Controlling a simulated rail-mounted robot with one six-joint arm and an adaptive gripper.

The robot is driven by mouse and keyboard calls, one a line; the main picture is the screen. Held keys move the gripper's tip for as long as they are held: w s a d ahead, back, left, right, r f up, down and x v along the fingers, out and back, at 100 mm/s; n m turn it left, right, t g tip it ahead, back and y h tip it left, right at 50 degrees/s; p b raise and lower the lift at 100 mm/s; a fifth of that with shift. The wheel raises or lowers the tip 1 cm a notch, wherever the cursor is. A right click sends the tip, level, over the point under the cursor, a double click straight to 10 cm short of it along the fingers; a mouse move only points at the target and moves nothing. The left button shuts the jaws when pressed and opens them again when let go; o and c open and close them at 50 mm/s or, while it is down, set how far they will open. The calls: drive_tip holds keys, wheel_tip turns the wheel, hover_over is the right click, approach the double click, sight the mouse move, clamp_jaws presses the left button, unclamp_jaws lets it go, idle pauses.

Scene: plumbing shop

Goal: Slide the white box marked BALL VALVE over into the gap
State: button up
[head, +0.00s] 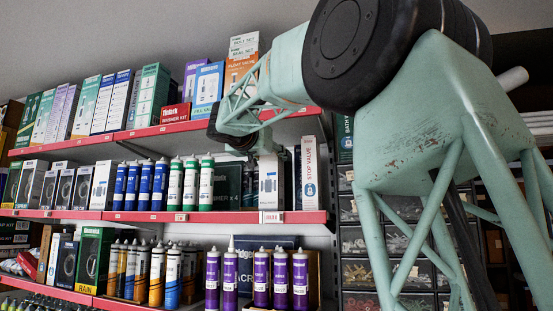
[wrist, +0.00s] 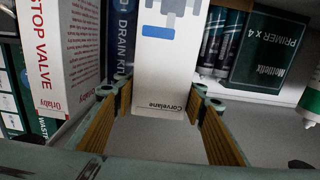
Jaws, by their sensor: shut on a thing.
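A tall white box (head: 268,182) with a grey valve picture and blue label stands on the middle shelf. Its front also shows in the wrist view (wrist: 165,70), where I can read "Corvelane"; BALL VALVE is not readable. My gripper (wrist: 163,96) is shut on this box, one finger on each side. In the head view my gripper (head: 266,152) is at the box's upper part, partly hidden by my arm.
A blue DRAIN KIT box (wrist: 121,35) stands close beside the white box. A white STOP VALVE box (head: 310,172) is beyond it, at the shelf's right end. A red shelf edge (head: 230,217) runs in front. Purple cartridges (head: 262,280) stand on the shelf below.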

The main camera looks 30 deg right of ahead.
drive_tip(key=shift+w+a, duration=0.75)
drive_tip(key=shift+a, duration=0.05)
drive_tip(key=o, duration=1.2)
drive_tip(key=shift+o, duration=0.2)
drive_tip(key=shift+a, duration=0.1)
drive_tip(key=v, duration=1.2)
drive_tip(key=shift+r, duration=0.1)
